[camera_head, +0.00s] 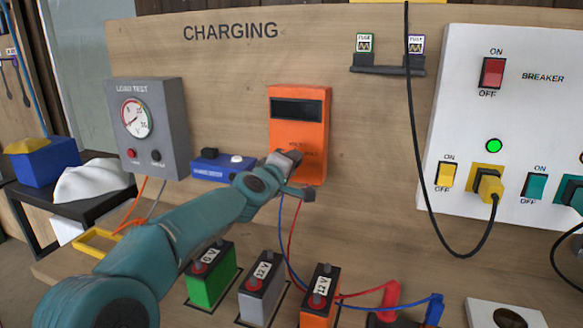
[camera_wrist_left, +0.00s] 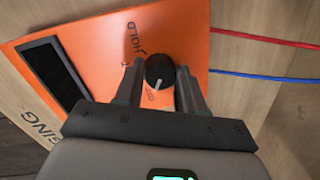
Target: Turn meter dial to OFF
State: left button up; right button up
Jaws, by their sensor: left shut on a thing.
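The orange meter (camera_head: 313,108) is mounted on the wooden board below the CHARGING sign, with a dark, blank display at its top. In the left wrist view, its black round dial (camera_wrist_left: 160,70) has a white pointer line aimed toward the gripper's palm side. A HOLD label is readable beside the dial; other labels are partly hidden. My left gripper (camera_head: 292,172) is at the meter's lower half, its two fingers (camera_wrist_left: 160,78) shut on the dial, one on each side. In the head view my gripper hides the dial. My right gripper is not in view.
Red and blue leads run from the meter down past several batteries (camera_head: 262,288). A blue box (camera_head: 213,168) and a grey load tester (camera_head: 150,128) are left of the meter. The white breaker panel (camera_head: 535,120) with a hanging black cable stands to the right.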

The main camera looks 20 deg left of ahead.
pick_arm(q)
jog(key=shift+a, duration=0.15)
jog(key=o, duration=1)
jog(key=shift+s, duration=0.1)
jog(key=shift+o, duration=0.2)
jog(key=s+a+r+b, duration=0.1)
jog(key=s+b, duration=0.2)
jog(key=s, duration=1.3)
jog(key=shift+s+a+r, duration=0.15)
jog(key=shift+a+r, duration=0.1)
jog(key=shift+r, duration=0.1)
